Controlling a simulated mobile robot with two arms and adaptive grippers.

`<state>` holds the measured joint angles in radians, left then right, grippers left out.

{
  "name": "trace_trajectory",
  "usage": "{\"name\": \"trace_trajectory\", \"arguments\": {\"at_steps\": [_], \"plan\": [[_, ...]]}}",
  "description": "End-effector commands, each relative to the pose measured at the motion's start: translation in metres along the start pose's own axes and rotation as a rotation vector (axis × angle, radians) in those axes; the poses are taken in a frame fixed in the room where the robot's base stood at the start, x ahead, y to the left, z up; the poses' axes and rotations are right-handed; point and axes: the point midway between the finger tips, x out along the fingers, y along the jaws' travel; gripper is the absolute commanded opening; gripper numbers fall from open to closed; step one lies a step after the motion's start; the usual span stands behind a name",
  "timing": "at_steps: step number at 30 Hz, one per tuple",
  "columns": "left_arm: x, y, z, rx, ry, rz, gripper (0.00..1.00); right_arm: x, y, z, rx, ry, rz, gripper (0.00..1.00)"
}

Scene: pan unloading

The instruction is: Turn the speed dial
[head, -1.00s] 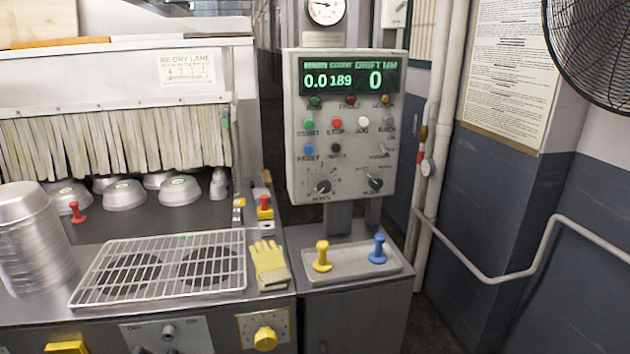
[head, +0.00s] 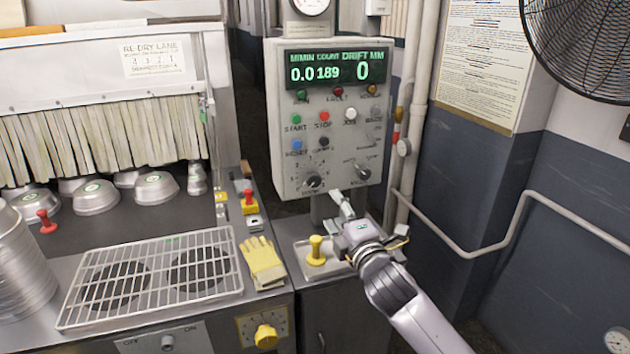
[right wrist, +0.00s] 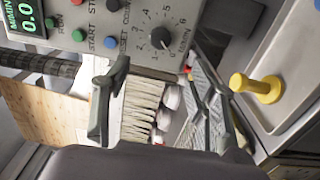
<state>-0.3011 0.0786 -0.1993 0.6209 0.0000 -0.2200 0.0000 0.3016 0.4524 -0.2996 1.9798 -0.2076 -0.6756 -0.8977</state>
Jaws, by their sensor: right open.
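The grey control panel (head: 330,120) stands upright with a green display reading 0.0, 189 and 0. Its lower left dial (head: 313,182) is a black knob with a white pointer and a number scale. In the right wrist view this dial (right wrist: 160,38) shows the label M/MIN, just beyond the fingertips. A second black dial (head: 363,173) sits to its right. My right gripper (head: 346,208) is below the panel, open and empty, apart from the dials. In the right wrist view the gripper (right wrist: 158,82) has its fingers spread wide. My left gripper is not in view.
A yellow peg (head: 316,250) stands on the tray below the panel, close to my right gripper. Yellow gloves (head: 263,262) lie beside a wire rack (head: 150,280). Upturned pans (head: 95,197) sit under a strip curtain. A pipe rail (head: 480,273) runs along the right wall.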

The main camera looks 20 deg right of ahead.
Motion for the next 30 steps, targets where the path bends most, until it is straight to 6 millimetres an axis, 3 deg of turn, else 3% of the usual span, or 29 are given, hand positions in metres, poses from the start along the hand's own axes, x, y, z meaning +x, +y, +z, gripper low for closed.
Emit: {"name": "trace_trajectory", "arguments": {"at_steps": [6, 18, 24, 30], "plan": [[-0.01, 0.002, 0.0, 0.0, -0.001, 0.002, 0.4, 0.044, 0.002, 0.0, 0.003, -0.002, -0.001, 0.53], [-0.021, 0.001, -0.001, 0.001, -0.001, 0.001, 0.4, 0.111, 0.001, 0.0, 0.002, 0.0, -0.002, 0.53], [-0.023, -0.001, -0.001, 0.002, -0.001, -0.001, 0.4, 0.131, 0.0, 0.0, 0.003, -0.001, -0.001, 0.53], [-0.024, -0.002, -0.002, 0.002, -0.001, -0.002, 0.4, 0.139, 0.0, 0.0, 0.003, 0.0, -0.001, 0.53]]}}
